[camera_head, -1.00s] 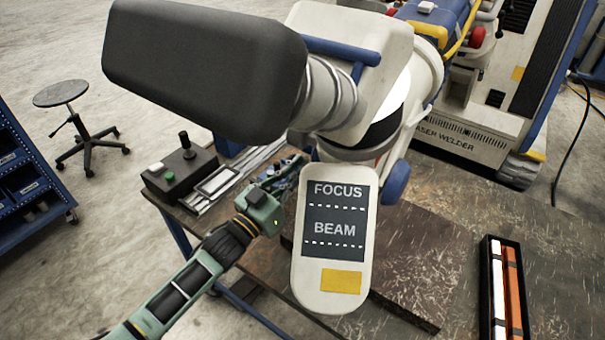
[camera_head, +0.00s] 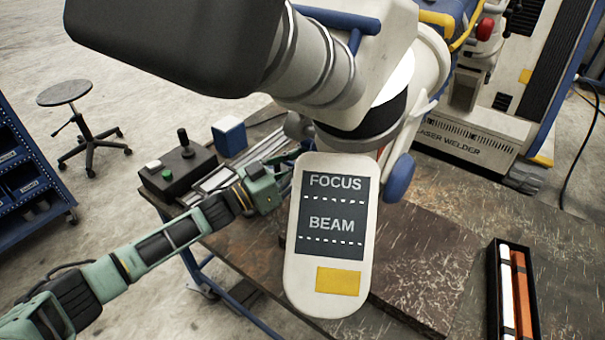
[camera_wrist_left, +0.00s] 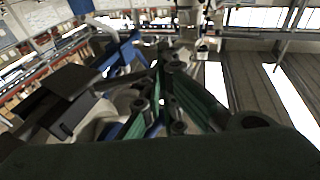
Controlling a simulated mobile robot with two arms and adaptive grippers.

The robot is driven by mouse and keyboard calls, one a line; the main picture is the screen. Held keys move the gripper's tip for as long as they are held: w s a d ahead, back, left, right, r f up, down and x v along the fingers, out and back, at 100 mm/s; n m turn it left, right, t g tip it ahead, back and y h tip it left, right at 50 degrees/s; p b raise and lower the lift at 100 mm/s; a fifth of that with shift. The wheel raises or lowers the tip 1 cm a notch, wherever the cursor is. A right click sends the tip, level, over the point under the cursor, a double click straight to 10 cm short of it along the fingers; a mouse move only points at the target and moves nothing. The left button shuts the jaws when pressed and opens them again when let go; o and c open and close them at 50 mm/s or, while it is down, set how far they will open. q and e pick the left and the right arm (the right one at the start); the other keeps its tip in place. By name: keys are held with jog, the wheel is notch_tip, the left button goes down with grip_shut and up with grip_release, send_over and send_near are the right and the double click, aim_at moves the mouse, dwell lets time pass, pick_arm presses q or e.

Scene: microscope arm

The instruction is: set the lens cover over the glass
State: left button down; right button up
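The microscope arm fills the upper middle of the head view, with a dark eyepiece housing (camera_head: 170,45), a white body (camera_head: 365,45) and a hanging panel (camera_head: 330,240) marked FOCUS and BEAM. I cannot make out the lens cover or the glass; the underside of the microscope is hidden behind the panel. My left gripper (camera_head: 286,170) reaches in from the left, just left of the panel's upper edge, its tips partly hidden. Its green finger links (camera_wrist_left: 170,100) show in the left wrist view, but their opening is unclear. My right gripper is out of view.
On the table's left stand a joystick box (camera_head: 180,168), a blue block (camera_head: 229,136) and a flat tray (camera_head: 212,180). A stone slab (camera_head: 420,265) lies right of the panel. A black case (camera_head: 513,290) holds white and orange bars. A laser welder (camera_head: 480,140) stands behind.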

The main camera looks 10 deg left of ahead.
pick_arm(q)
jog(key=shift+w+d, duration=0.2)
jog(key=shift+w, duration=0.25)
dwell(0.5)
